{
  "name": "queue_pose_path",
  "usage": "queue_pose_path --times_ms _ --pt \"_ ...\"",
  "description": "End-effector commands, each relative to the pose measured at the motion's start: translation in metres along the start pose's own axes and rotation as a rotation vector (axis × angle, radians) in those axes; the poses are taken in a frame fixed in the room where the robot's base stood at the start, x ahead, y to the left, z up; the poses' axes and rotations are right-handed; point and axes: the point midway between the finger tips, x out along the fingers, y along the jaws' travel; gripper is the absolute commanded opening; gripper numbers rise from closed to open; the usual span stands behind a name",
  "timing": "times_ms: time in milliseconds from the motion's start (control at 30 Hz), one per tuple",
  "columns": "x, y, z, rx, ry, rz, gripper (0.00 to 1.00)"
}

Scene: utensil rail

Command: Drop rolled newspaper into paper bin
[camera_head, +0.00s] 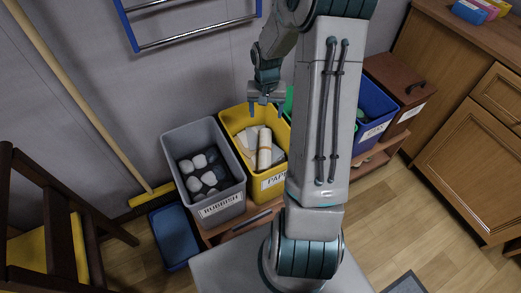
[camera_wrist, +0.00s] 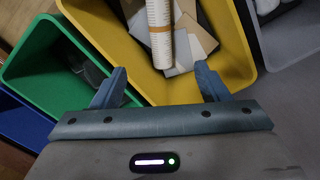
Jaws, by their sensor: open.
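The rolled newspaper (camera_head: 264,152) is a pale roll standing nearly upright in the yellow paper bin (camera_head: 238,116), among flat pieces of paper and cardboard. In the wrist view the newspaper (camera_wrist: 160,35) shows with printed lines, inside the yellow bin (camera_wrist: 112,38) and beyond my fingertips. My gripper (camera_head: 266,108) is above the yellow bin, near its back part. In the wrist view my gripper (camera_wrist: 160,82) has its two blue fingers wide apart with nothing between them. The roll's lower end is hard to make out.
A grey rubbish bin (camera_head: 190,138) with crumpled lumps stands left of the yellow bin. A green bin (camera_wrist: 48,62) and a blue bin (camera_head: 376,106) stand to the right, partly behind my arm. A brown lidded box (camera_head: 398,76) is beyond. A towel rail (camera_head: 198,36) hangs above.

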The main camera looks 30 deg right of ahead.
Motion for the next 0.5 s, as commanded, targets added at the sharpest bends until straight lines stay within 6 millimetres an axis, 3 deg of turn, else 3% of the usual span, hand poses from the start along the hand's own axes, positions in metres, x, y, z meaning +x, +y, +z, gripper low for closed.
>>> queue_pose_path --times_ms 33,200,500 --pt "-0.016 0.000 -0.001 0.002 0.004 -0.001 0.68" --pt "-0.046 0.000 -0.001 0.002 0.003 -0.001 0.68" --pt "-0.064 0.000 0.000 0.001 0.001 -0.001 0.68"
